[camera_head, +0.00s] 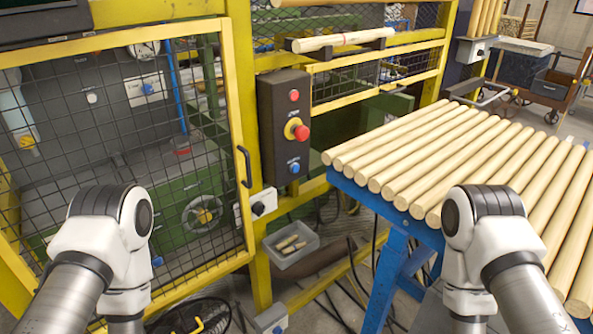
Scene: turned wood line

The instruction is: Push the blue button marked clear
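A black control box (267,115) is fixed to the yellow frame near the middle of the head view. A blue button (294,168) sits at its lower end, with a small label above it too small to read. Above it are a large red mushroom knob on a yellow collar (298,131) and a red button (294,96). My two arms come in from the lower left and lower right, both well short of the box. Neither gripper is in view, and nothing touches the blue button.
A mesh door (238,105) in a yellow frame covers the machine at left. A blue table (389,208) carrying several wooden rods (410,150) stands at right. A grey bin (275,258) sits below the box. The space in front of the box looks free.

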